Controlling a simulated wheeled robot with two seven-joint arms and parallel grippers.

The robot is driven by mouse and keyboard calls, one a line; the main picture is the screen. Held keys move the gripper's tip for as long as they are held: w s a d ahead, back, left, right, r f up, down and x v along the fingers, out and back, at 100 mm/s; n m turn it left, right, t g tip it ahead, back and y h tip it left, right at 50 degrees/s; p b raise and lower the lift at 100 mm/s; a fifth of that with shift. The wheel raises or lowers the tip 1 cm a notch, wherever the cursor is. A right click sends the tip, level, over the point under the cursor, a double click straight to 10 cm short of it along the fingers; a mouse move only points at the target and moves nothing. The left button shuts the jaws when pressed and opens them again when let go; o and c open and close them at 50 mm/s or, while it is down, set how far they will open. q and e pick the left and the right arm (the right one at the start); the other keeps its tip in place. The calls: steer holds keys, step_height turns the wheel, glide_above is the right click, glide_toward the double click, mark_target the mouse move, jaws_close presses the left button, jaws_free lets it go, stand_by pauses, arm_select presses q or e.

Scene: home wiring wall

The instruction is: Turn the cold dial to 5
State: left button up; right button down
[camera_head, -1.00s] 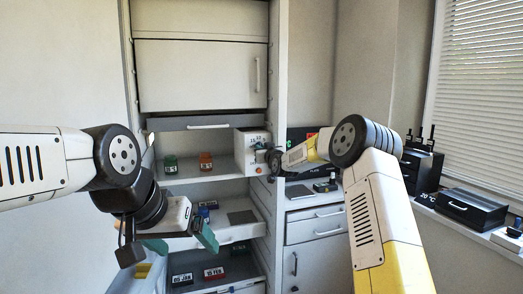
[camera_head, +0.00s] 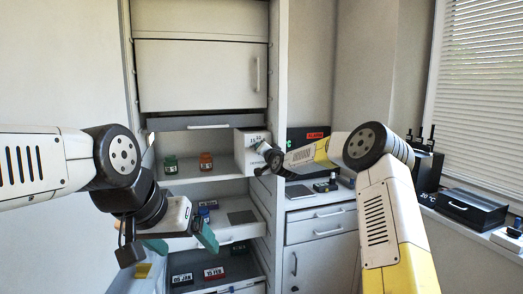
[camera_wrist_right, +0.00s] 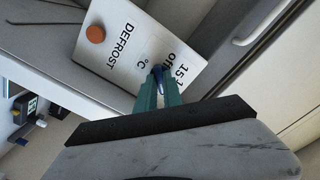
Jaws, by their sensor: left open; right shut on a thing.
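The cold dial's white control box (camera_head: 246,155) stands at the right end of the cabinet's upper shelf. In the right wrist view the box (camera_wrist_right: 128,45) carries an orange round button (camera_wrist_right: 95,34), the word DEFROST, a °C mark and scale marks reading "15" and "off". My right gripper (camera_wrist_right: 158,88) has its teal fingers shut on the small dark blue dial (camera_wrist_right: 158,74) at the box's edge. The fingers hide most of the dial, so its setting cannot be read. My left gripper (camera_head: 180,243) is open and empty, low in front of the cabinet.
A green jar (camera_head: 170,164) and an orange jar (camera_head: 206,161) stand on the same shelf. A drawer with a grey plate (camera_head: 242,217) is below. A black unit with a red ALARM display (camera_head: 317,135) stands on the counter to the right.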

steer(key=shift+f+m, duration=0.15)
steer(key=shift+m, duration=0.15)
stand_by(0.4)
steer(key=c, duration=1.5)
jaws_free()
steer(key=shift+v, duration=3.9)
